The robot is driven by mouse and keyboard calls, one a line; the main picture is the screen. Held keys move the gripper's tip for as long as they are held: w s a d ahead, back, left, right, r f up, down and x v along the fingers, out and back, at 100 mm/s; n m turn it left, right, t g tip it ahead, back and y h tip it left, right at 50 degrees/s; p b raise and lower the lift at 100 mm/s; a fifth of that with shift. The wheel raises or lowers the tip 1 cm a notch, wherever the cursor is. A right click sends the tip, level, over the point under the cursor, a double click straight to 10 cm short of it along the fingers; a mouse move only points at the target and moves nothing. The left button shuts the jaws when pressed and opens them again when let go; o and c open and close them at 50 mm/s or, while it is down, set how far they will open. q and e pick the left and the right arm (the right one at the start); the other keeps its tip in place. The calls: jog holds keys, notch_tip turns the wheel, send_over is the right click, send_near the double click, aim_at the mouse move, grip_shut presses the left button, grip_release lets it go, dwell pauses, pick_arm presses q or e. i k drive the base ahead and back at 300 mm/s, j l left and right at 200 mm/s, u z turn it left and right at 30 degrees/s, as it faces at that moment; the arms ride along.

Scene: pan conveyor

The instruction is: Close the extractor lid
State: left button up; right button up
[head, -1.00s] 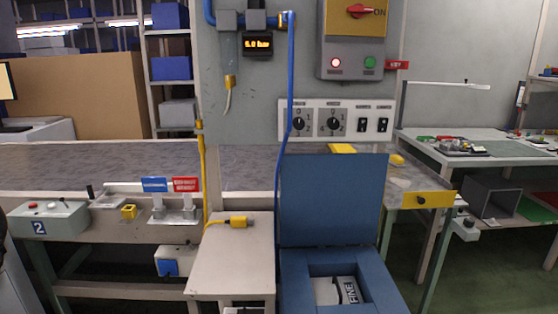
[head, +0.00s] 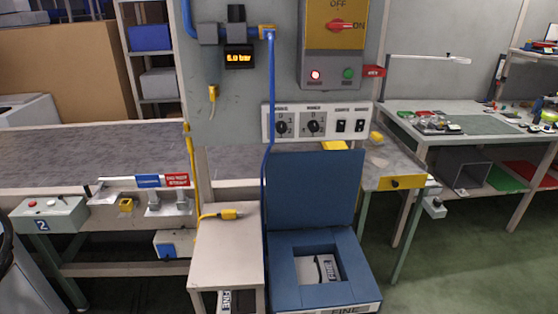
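The extractor (head: 285,258) is a blue box low in the middle of the head view. Its blue lid (head: 316,190) stands open, upright at the back edge. The square opening in the box top shows a white cartridge-like item (head: 318,268) with dark lettering inside. A blue hose runs down past the lid's left edge. Neither gripper shows; a dark curved part at the left edge may be mine.
A small beige table (head: 228,245) stands left of the extractor with a yellow connector (head: 229,214) on it. Behind are the conveyor (head: 85,150) and a control panel (head: 316,122). Green floor (head: 460,265) is free at the right.

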aim_at(312, 188)
jog(key=k, duration=0.5)
jog(key=k+u, duration=0.15)
jog(key=u, duration=1.3)
jog(key=l+u, duration=0.15)
jog(key=l, duration=0.35)
jog(key=l+u, duration=0.2)
jog(key=l, duration=0.3)
jog(key=k+l+u, duration=0.15)
jog(key=l, duration=0.35)
jog(key=l+u, duration=0.2)
jog(key=l, duration=0.3)
jog(key=k+l+u, duration=0.15)
jog(key=l, duration=0.3)
